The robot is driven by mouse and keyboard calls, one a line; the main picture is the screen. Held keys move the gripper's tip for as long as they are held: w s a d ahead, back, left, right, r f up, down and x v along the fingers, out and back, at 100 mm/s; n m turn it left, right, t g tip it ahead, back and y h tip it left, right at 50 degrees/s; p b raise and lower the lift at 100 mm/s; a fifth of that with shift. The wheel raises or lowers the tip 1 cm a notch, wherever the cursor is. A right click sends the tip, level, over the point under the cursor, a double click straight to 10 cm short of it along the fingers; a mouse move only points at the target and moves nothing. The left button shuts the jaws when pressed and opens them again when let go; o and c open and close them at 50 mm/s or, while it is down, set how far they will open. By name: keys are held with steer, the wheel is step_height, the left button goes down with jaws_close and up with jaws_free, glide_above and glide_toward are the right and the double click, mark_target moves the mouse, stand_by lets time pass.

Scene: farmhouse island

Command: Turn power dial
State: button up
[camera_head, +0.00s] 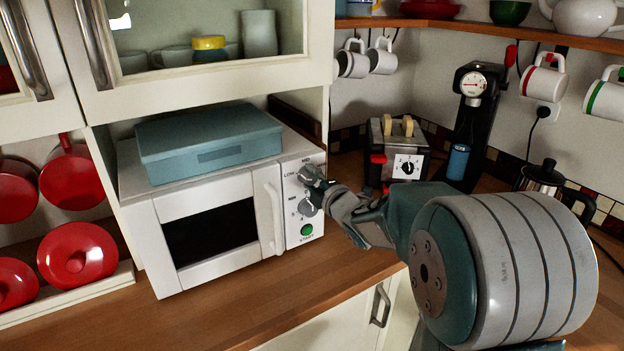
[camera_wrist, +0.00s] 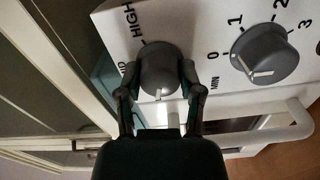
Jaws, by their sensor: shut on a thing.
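The white microwave (camera_head: 205,215) stands on the wooden counter. Its control panel has a grey power dial (camera_wrist: 158,68) at the top, marked HIGH and MID in the wrist view, with LOW and MID legible in the head view. My gripper (camera_wrist: 158,84) is shut on this dial, one dark finger on each side. The dial's white pointer line faces the bottom of the wrist view, away from HIGH; the label there is hidden by my gripper.
The grey minute dial (camera_wrist: 264,54) sits next to the power dial, with the green START button (camera_head: 306,230) below. The microwave's door handle (camera_head: 273,218) is close by. A blue box (camera_head: 208,140) lies on top. A toaster (camera_head: 400,150) stands right, behind my arm.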

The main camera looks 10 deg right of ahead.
steer(key=shift+a+f, duration=0.1)
steer(key=shift+f, duration=0.15)
steer(key=o, duration=1.1)
steer(key=shift+a+r, duration=0.1)
steer(key=shift+s, duration=0.1)
steer(key=v, duration=1.2)
